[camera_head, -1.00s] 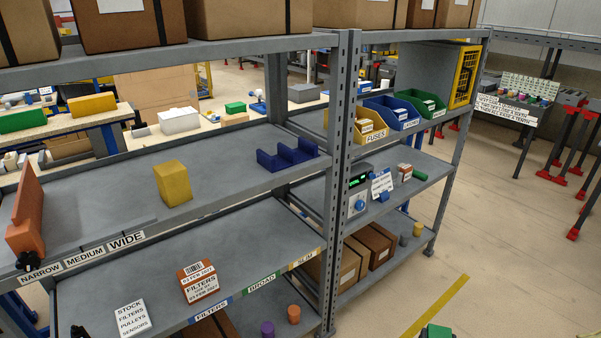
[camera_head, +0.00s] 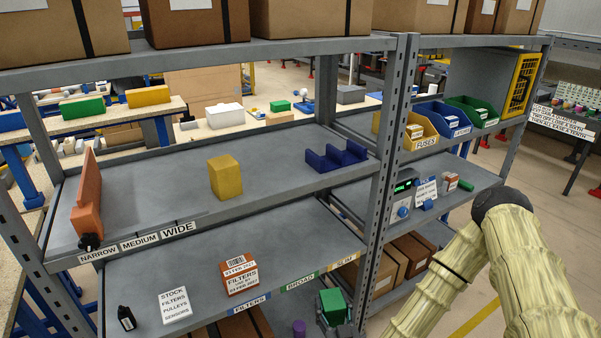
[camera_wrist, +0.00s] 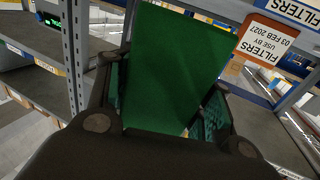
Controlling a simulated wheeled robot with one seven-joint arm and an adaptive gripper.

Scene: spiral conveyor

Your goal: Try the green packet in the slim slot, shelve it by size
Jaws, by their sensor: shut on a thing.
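My gripper (camera_head: 336,325) is shut on the green packet (camera_head: 332,304), low at the front of the shelf rack. In the wrist view the packet (camera_wrist: 178,68) stands up between my dark fingers (camera_wrist: 165,120) and fills the middle. The packet is in front of and below these labels in the picture, apart from the shelf board as far as I can tell.
An orange-and-white FILTERS box (camera_head: 239,272), a STOCK card (camera_head: 174,305) and a small black bottle (camera_head: 127,318) sit on the lower shelf. Above are a yellow block (camera_head: 225,177), a blue slotted holder (camera_head: 336,157) and an orange upright piece (camera_head: 87,197). A grey post (camera_head: 392,160) stands right.

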